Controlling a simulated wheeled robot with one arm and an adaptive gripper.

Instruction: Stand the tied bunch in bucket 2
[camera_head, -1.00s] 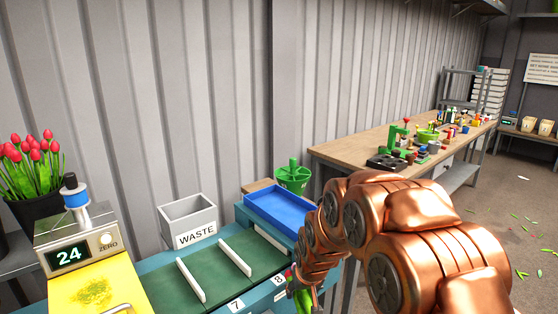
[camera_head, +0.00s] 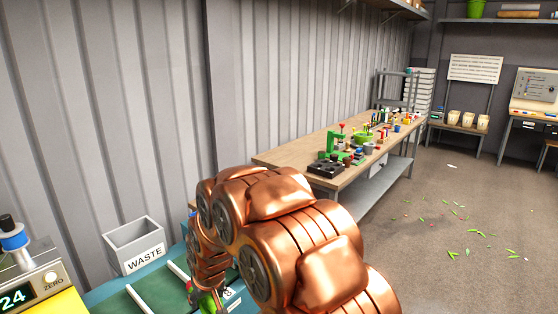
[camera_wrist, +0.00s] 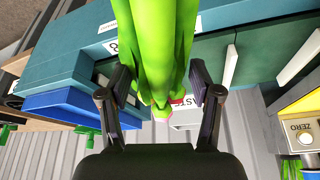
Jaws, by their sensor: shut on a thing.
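In the wrist view my gripper (camera_wrist: 160,88) is shut on the tied bunch (camera_wrist: 155,40), whose bright green stems and leaves run between the two dark fingers. A bit of red shows by the right finger; the tie itself cannot be made out. In the head view only a green piece of the bunch (camera_head: 207,301) shows at the bottom, below my copper arm, which hides most of it. I cannot pick out bucket 2 in either view.
A teal bench with green top (camera_head: 118,303) and a grey WASTE bin (camera_head: 135,244) are at lower left, beside the scale (camera_head: 40,285). A long wooden workbench (camera_head: 290,158) stands along the wall. Pale tubs (camera_head: 468,120) stand far back. Open floor with scattered leaves lies right.

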